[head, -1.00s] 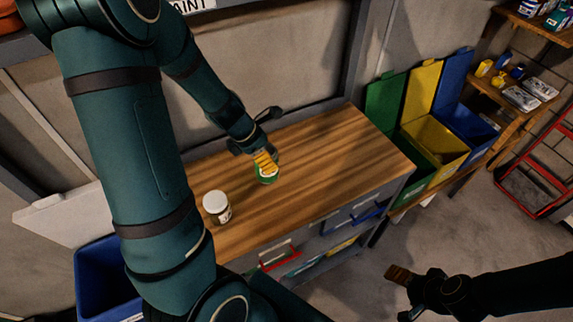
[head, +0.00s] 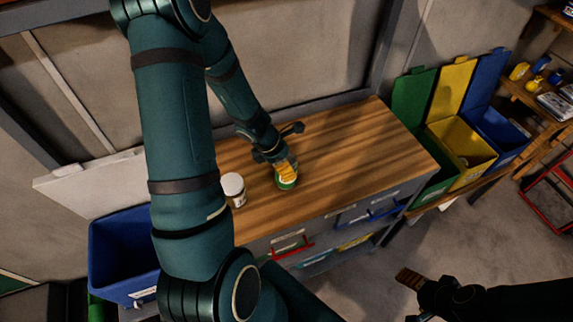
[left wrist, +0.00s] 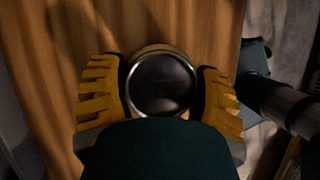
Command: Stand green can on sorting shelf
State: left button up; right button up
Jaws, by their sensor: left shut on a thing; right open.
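The green can (head: 287,184) stands upright on the wooden top of the cabinet (head: 350,150), to the right of a white-lidded jar. My left gripper (head: 285,172) is shut on the can from above, with its yellow fingers around the upper part. In the left wrist view the can's round metal top (left wrist: 162,84) sits between the two yellow finger pads. My right gripper (head: 412,290) is open and empty, low over the floor at the lower right. I cannot tell which surface is the sorting shelf; a wooden shelf (head: 553,18) shows at the upper right.
The white-lidded jar (head: 233,188) stands left of the can, close to my left arm. Green, yellow (head: 462,150) and blue (head: 497,135) bins stand right of the cabinet. Another blue bin (head: 125,250) is at the left. A red frame (head: 548,195) stands on the right.

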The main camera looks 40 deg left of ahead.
pick_arm(q)
jog(key=shift+r, duration=0.1)
jog(key=o, duration=0.4)
jog(key=shift+f, duration=0.2)
jog(key=o, duration=0.4)
jog(key=shift+r, duration=0.1)
